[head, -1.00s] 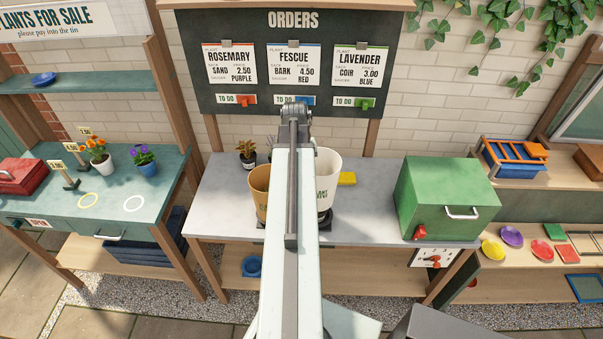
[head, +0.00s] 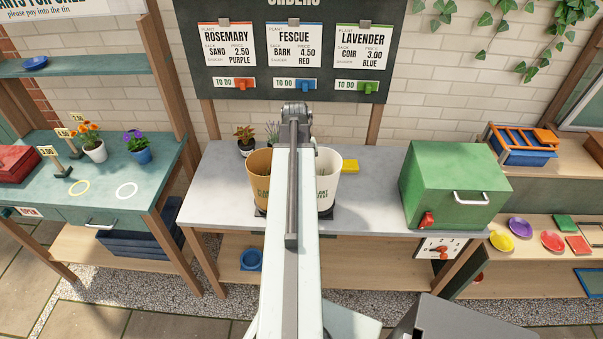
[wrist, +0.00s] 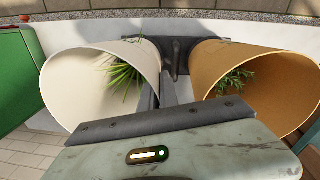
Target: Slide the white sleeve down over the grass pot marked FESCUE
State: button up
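The white sleeve (head: 327,180) stands upright on the grey bench, partly hidden behind my arm. In the wrist view the white sleeve (wrist: 85,85) surrounds a tuft of long green grass (wrist: 122,75). Its pot and any FESCUE mark are hidden. My gripper (wrist: 167,90) straddles the sleeve wall on the side facing the brown sleeve, one finger inside and one outside, and looks shut on it. In the head view my arm hides the fingers.
A brown sleeve (head: 259,178) stands close beside the white one, around another plant (wrist: 237,80). Potted plants (head: 245,138) stand behind.

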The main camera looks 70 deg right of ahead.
jog(key=o, duration=0.5)
notch_tip(320, 180, up, 8)
jog(key=p, duration=0.7)
jog(key=shift+w+a+p, duration=0.2)
jog(key=shift+w+p, duration=0.05)
jog(key=shift+p, duration=0.15)
jog(key=shift+f, duration=0.1)
